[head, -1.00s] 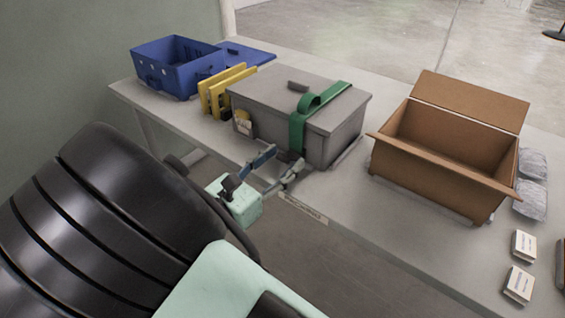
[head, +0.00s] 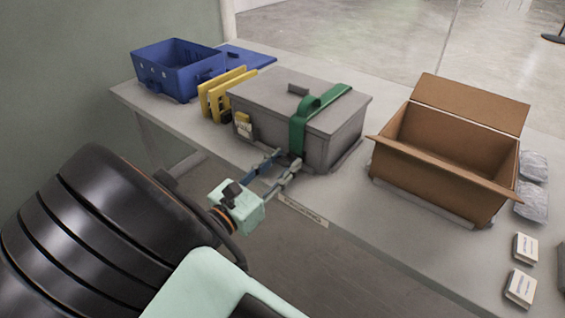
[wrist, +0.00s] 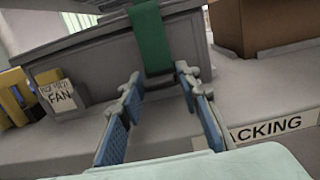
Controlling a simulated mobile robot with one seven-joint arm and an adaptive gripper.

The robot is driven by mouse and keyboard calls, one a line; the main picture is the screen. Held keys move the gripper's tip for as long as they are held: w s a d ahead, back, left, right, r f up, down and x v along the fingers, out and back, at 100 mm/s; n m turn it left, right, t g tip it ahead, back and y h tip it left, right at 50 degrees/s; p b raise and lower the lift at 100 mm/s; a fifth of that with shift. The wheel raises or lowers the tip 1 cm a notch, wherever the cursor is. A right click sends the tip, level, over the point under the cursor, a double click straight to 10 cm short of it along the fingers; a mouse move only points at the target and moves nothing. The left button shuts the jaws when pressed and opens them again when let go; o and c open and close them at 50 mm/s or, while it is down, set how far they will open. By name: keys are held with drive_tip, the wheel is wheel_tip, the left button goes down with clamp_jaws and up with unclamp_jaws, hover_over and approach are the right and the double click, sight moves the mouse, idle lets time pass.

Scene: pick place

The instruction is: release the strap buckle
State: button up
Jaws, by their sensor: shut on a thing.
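A grey lidded case (head: 265,125) stands on the table with a green strap (head: 298,133) over its lid and down its front. The strap also shows in the wrist view (wrist: 149,38), hanging down the case front. The dark strap buckle (head: 289,157) is at the strap's lower end, partly hidden by my fingers. My gripper (head: 286,160) is at the case's lower front, its two fingers on either side of the buckle and shut on it. In the wrist view my gripper (wrist: 160,76) has a finger at each side of the strap's lower end.
A blue crate (head: 150,71) and yellow panels (head: 215,100) stand left of the case. An open cardboard box (head: 430,185) stands right, with grey wrapped packs (head: 532,200) and small white boxes (head: 520,288) beyond.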

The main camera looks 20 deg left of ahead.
drive_tip(key=shift+s+f+t, duration=0.15)
drive_tip(key=shift+f+t, duration=0.3)
drive_tip(key=shift+t, duration=0.55)
drive_tip(key=o, duration=1.1)
drive_tip(key=shift+a, duration=0.1)
drive_tip(key=v, duration=1.2)
drive_tip(key=shift+a, duration=0.1)
drive_tip(key=shift+c, duration=0.2)
